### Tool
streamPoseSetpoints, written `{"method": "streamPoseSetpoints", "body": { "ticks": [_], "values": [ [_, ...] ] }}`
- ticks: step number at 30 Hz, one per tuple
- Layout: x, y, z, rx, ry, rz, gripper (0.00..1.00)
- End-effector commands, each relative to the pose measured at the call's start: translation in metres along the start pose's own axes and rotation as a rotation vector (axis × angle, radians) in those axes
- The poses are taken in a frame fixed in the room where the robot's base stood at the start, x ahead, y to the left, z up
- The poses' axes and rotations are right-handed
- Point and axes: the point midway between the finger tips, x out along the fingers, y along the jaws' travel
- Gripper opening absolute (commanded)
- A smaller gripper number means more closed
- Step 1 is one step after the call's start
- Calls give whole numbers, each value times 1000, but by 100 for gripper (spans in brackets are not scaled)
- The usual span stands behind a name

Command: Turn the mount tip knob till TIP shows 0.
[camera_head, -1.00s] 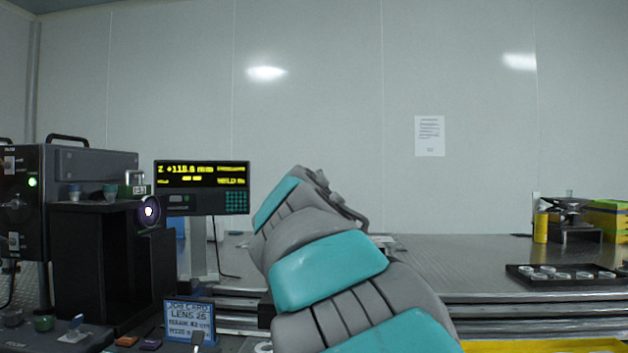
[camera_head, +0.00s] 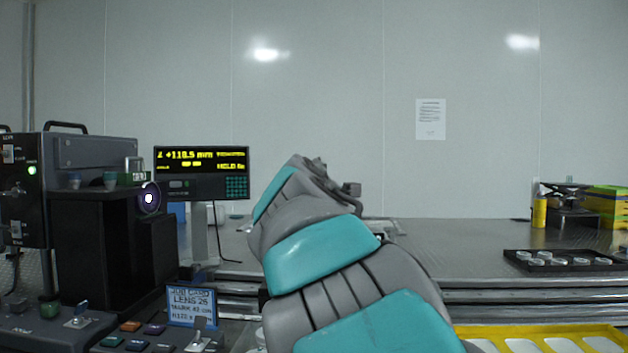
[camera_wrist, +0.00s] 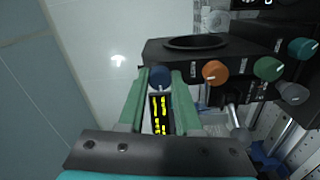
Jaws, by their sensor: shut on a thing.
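In the wrist view, a dark mount (camera_wrist: 165,51) with a round opening carries several coloured knobs. The blue knob (camera_wrist: 159,77) sits between the green fingertips of my gripper (camera_wrist: 160,80), which is shut on it. An orange knob (camera_wrist: 213,72) and a green knob (camera_wrist: 268,69) are to its right. I cannot read which is the tip knob. A yellow-lettered readout (camera_wrist: 161,115) shows between my fingers, too small to read. In the head view my arm hides the mount and my gripper. A display (camera_head: 202,173) there reads about Z +118.5 mm; I cannot make out a TIP value.
A black instrument with a lens (camera_head: 149,198) stands at the left. A job card (camera_head: 190,306) stands before it near coloured buttons. A black tray (camera_head: 565,261) with round parts lies at the right, with a yellow tray (camera_head: 540,331) in front. The table behind my arm looks fairly clear.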

Motion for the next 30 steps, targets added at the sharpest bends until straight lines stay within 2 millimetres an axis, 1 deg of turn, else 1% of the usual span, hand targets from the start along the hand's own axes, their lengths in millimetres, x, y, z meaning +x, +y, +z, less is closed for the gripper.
{"method": "streamPoseSetpoints", "body": {
  "ticks": [6, 7, 14, 24, 26, 30],
  "values": [
    [0, -1, -1, 1, 2, -1, 0],
    [0, -1, -1, 1, 2, -1, 36],
    [0, 0, 0, 2, 1, -1, 62],
    [-2, 0, 0, 2, 0, 0, 63],
    [-4, 0, 0, 2, 0, 0, 63],
    [-15, 0, -1, 2, 1, 1, 63]
  ]
}}
